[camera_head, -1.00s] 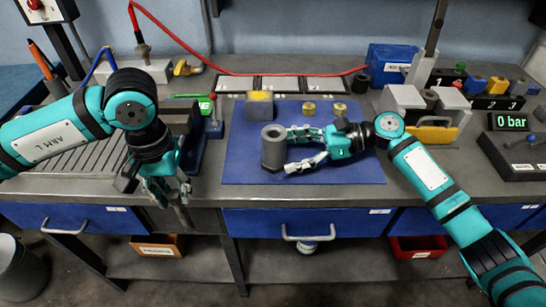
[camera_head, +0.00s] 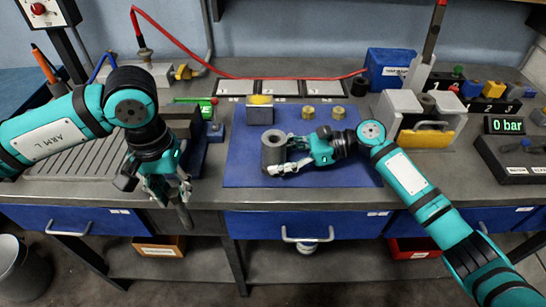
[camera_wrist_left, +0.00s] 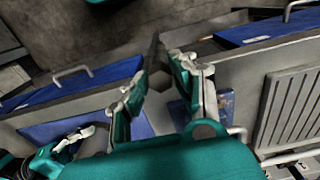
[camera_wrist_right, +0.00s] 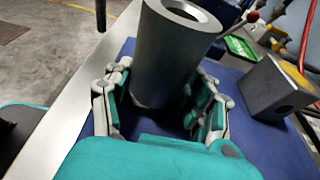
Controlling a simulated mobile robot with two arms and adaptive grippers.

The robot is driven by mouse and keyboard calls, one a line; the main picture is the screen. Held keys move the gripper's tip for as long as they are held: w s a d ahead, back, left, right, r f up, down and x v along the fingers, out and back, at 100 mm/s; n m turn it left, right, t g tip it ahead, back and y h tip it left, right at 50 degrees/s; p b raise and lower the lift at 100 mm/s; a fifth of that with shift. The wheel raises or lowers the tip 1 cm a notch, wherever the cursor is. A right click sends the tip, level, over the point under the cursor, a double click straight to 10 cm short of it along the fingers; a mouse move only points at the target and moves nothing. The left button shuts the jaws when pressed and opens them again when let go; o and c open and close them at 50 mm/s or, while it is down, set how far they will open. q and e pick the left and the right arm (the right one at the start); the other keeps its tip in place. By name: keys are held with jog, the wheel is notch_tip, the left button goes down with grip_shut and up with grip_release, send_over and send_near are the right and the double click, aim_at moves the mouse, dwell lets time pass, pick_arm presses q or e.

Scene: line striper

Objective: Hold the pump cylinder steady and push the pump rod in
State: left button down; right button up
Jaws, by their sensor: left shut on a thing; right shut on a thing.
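The pump cylinder (camera_head: 273,153) is a grey metal tube with an open bore at its top. It stands upright on the blue mat (camera_head: 240,178). My right gripper (camera_head: 287,155) is shut on it from the right side. In the right wrist view the cylinder (camera_wrist_right: 172,55) rises between the two fingers (camera_wrist_right: 160,100). My left gripper (camera_head: 167,190) is at the bench's front edge, left of the mat. It is shut on a dark, slim rod (camera_head: 185,215) that points downward. In the left wrist view the rod (camera_wrist_left: 153,52) shows between the fingertips (camera_wrist_left: 157,75). Its held end is partly hidden.
A grey block with a yellow top (camera_head: 260,109) and two brass nuts (camera_head: 308,112) are at the mat's back edge. A gauge reads 0 bar (camera_head: 505,125). The mat's front is clear.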

pick_arm(q)
jog(key=shift+r, duration=0.1)
jog(key=w+d+r+n, duration=0.5)
jog(key=w+d+r, duration=0.2)
jog(key=d+r, duration=0.35)
jog(key=w+d+r+n, duration=0.4)
jog(key=w+d+r, duration=0.3)
jog(key=d+r, duration=0.3)
jog(key=shift+a+f, duration=0.25)
jog(key=shift+f, duration=0.5)
jog(key=shift+a+f, duration=0.25)
jog(key=shift+f, duration=0.5)
jog(key=shift+a+f, duration=0.25)
jog(key=shift+f, duration=0.5)
notch_tip(320, 180, down, 7)
jog(key=shift+r, duration=0.2)
dwell(3.1)
